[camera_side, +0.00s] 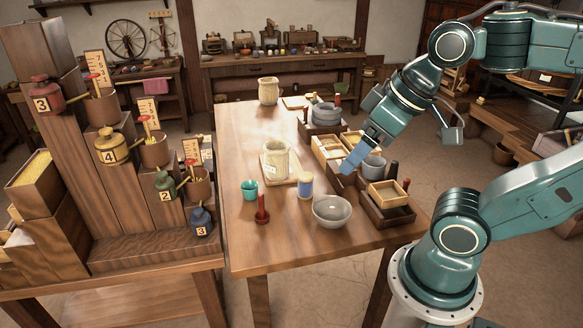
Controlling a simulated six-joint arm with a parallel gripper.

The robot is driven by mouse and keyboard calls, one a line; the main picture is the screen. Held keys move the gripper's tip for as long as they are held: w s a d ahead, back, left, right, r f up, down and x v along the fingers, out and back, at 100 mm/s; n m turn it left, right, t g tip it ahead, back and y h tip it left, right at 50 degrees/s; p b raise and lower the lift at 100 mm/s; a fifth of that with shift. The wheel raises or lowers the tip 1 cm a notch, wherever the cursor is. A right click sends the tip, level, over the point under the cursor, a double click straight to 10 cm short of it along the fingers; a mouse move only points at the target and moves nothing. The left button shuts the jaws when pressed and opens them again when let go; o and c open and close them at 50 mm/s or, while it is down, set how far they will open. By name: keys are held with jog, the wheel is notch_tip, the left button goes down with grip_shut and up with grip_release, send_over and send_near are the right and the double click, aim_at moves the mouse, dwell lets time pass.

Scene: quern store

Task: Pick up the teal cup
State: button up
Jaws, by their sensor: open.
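The teal cup (250,190) stands upright on the wooden table (240,142), near its left edge. It is small, and its open top shows. My gripper (352,162) is over the right part of the table, above the wooden trays and to the right of the cup, well apart from it. A blue pad or finger shows at its lower end. The gripper is open, and I see nothing held in it.
A red stamp-like tool (262,210) stands just below the cup. A cream pot (276,160) on a board, a blue-banded jar (305,186) and a grey bowl (332,210) stand to its right. Wooden trays (385,215) line the right edge. A stepped stand (150,245) is at left.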

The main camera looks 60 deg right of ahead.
jog(key=shift+w, duration=0.1)
jog(key=w+d+f+m+g, duration=0.1)
jog(key=w+d+m, duration=0.2)
jog(key=w, duration=0.9)
jog(key=w+d+m+g, duration=0.2)
jog(key=w+d+m, duration=0.15)
jog(key=w, duration=0.85)
jog(key=w+d+f+m+h, duration=0.1)
jog(key=w+d+f, duration=0.1)
jog(key=w+f, duration=0.25)
jog(key=w+d+f+m, duration=0.1)
jog(key=w+d+f, duration=0.2)
jog(key=w+f, duration=0.15)
jog(key=shift+w+d+f+m+g, duration=0.4)
jog(key=shift+w+d+f, duration=0.7)
jog(key=shift+f, duration=2.5)
jog(key=shift+w+d+f+m+g, duration=0.2)
jog(key=shift+w+d+f+m, duration=0.6)
jog(key=shift+f, duration=2.75)
jog(key=shift+w+d+f+m+g, duration=0.25)
jog(key=shift+w+d+f, duration=1.1)
jog(key=shift+f, duration=2.25)
jog(key=shift+w+a+f, duration=0.1)
jog(key=shift+w+a, duration=0.1)
jog(key=shift+a, duration=0.05)
